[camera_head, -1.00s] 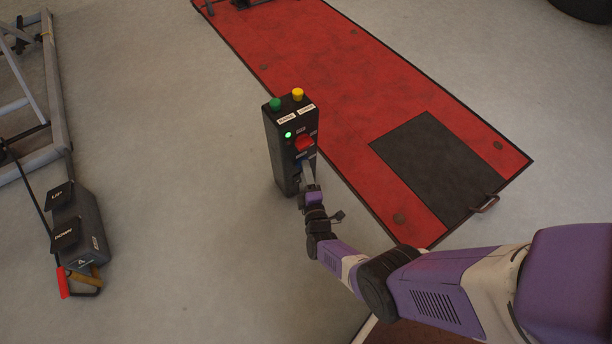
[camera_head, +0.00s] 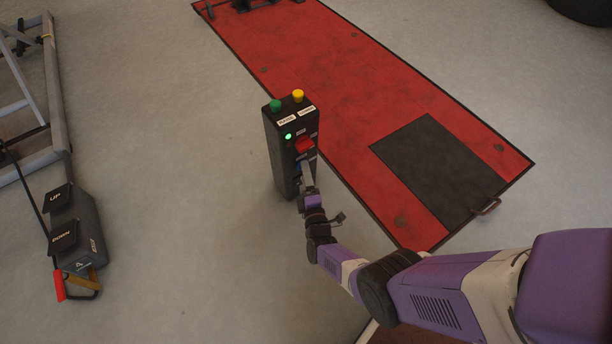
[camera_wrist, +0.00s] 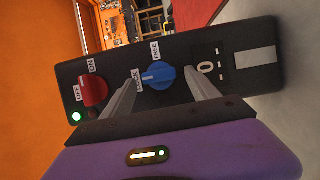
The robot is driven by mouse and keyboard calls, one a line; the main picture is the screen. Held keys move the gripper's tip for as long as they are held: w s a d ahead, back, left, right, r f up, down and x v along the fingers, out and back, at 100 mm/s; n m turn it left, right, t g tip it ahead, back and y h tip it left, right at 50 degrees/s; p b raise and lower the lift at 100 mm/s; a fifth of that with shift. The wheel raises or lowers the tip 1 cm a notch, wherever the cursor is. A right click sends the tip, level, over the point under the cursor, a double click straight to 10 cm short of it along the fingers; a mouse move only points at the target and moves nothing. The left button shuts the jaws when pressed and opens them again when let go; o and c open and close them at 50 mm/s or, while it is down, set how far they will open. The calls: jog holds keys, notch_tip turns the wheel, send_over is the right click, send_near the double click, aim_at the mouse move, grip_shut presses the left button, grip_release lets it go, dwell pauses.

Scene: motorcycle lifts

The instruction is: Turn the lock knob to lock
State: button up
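The blue lock knob (camera_wrist: 158,75) is on the front of a black control box (camera_head: 284,168), seen close in the wrist view. A white mark on the knob points left in that view, toward the LOCK label (camera_wrist: 137,79). The FREE label (camera_wrist: 155,50) is above the knob. My gripper (camera_wrist: 162,79) is open, with one finger on either side of the knob and gaps visible between fingers and knob. In the head view my gripper (camera_head: 307,176) is at the box's lower front and partly hides the knob.
A red switch (camera_wrist: 92,90) with OFF and ON labels and a lit green lamp (camera_wrist: 77,117) sit beside the knob. Green (camera_head: 275,104) and yellow (camera_head: 298,95) buttons top the box. A red lift platform (camera_head: 330,80) lies behind; a foot pedal unit (camera_head: 85,235) stands left.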

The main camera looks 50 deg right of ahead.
jog(key=p+v, duration=0.3)
jog(key=v, duration=0.5)
jog(key=shift+w, duration=0.1)
dwell(0.6)
